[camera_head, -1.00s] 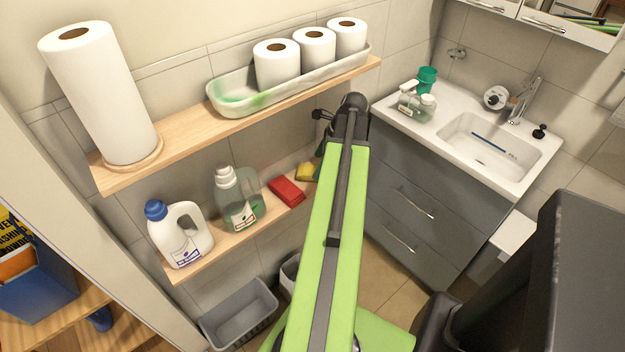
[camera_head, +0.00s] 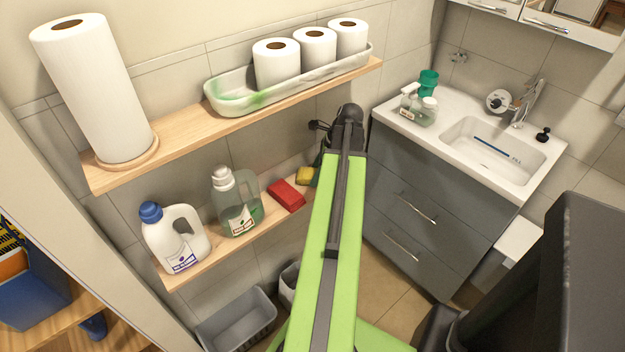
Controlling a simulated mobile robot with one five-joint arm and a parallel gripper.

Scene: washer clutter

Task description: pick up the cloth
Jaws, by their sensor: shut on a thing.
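My gripper (camera_head: 321,127) is at the dark end of my green arm, above the right end of the lower shelf. Its jaws are small here and partly hidden by my wrist. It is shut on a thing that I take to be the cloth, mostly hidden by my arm. A dark green piece (camera_head: 316,177) shows just below it, left of the arm; I cannot tell whether it hangs from the jaws or lies on the shelf. A red folded piece (camera_head: 286,196) lies on the lower shelf, apart from my gripper, with a yellow sponge-like block (camera_head: 304,175) beside it.
The lower shelf (camera_head: 262,232) also holds a white jug (camera_head: 175,240) and a clear green bottle (camera_head: 237,205). The upper shelf (camera_head: 180,130) carries a paper towel roll (camera_head: 92,90) and a tray (camera_head: 225,98) with toilet rolls. A sink cabinet (camera_head: 425,205) stands right. Bins (camera_head: 238,318) are below.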

